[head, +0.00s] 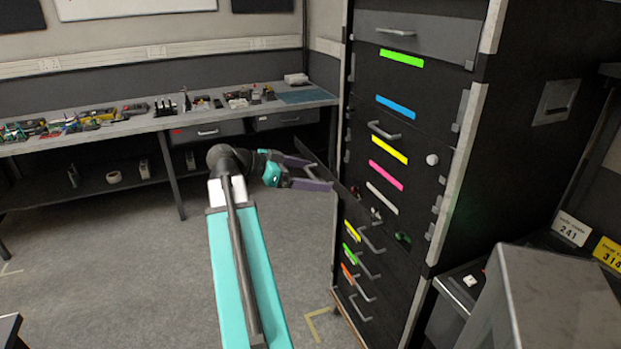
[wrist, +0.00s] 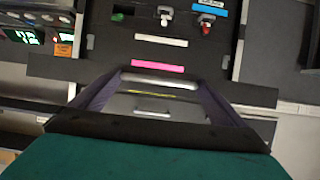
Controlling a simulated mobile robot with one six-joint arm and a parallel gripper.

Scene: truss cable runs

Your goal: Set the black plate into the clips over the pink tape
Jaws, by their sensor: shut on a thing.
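My gripper (head: 320,172) is shut on the black plate (head: 348,198), a wide thin board held in front of the tall dark cabinet. The plate's ends show to either side of my purple fingers in the wrist view (wrist: 254,94). The pink tape (head: 386,175) is on the cabinet face, between the yellow and white tapes. It also shows in the wrist view (wrist: 158,66), just beyond my fingertips. Small grey clips (head: 442,180) line the cabinet's side edge; one shows in the wrist view (wrist: 225,62). The plate appears apart from the clips; its exact gap is unclear.
Above are the yellow tape (head: 390,150), a drawer handle (head: 384,130) and the blue tape (head: 396,107). Below are the white tape (head: 382,198) and several handled drawers. A white knob (head: 432,160) stands out at right. A cluttered workbench (head: 165,120) runs behind; the floor at left is clear.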

